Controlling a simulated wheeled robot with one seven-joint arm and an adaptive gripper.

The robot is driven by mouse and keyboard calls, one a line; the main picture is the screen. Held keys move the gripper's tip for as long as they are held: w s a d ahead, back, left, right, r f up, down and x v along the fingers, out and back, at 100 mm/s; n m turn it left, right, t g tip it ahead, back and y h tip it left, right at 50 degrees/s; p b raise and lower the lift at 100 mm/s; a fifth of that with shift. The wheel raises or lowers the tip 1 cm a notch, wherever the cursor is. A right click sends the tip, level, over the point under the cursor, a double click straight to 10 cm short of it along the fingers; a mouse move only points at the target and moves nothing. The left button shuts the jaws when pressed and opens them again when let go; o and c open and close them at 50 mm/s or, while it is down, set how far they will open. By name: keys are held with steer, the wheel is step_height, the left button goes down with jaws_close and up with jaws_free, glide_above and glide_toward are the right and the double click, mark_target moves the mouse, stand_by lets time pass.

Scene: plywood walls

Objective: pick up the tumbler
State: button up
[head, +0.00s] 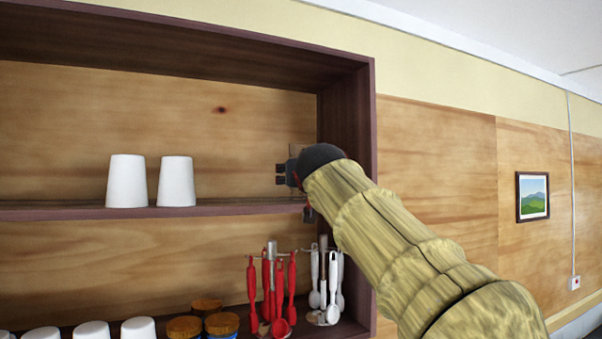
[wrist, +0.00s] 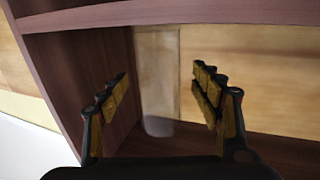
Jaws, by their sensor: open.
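A clear, see-through tumbler (wrist: 158,75) shows in the wrist view as a tall pale shape with a greyish rounded end. It lies in line with the gap between the fingers of my gripper (wrist: 163,92), near the cabinet's side wall. The fingers are open on either side of it; I cannot tell how deep it sits between them. In the head view my gripper (head: 284,174) is at the right end of the upper shelf, just above the board. The tumbler cannot be made out clearly there, behind or beside the gripper.
Two white cups (head: 126,182) (head: 176,182) stand upside down left on the upper shelf (head: 240,209). The dark side wall (head: 346,115) is close to my gripper. Below are red utensils (head: 280,290), white spoons (head: 333,285), jars (head: 221,323) and more white cups (head: 138,328).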

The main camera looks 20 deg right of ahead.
steer(key=x, duration=0.3)
steer(key=shift+f+p, duration=0.15)
steer(key=shift+p, duration=0.2)
steer(key=shift+s, duration=0.3)
steer(key=shift+c, duration=0.7)
steer(key=shift+w, duration=0.25)
steer(key=shift+c, duration=1.2)
steer(key=shift+s, duration=0.15)
steer(key=c, duration=1)
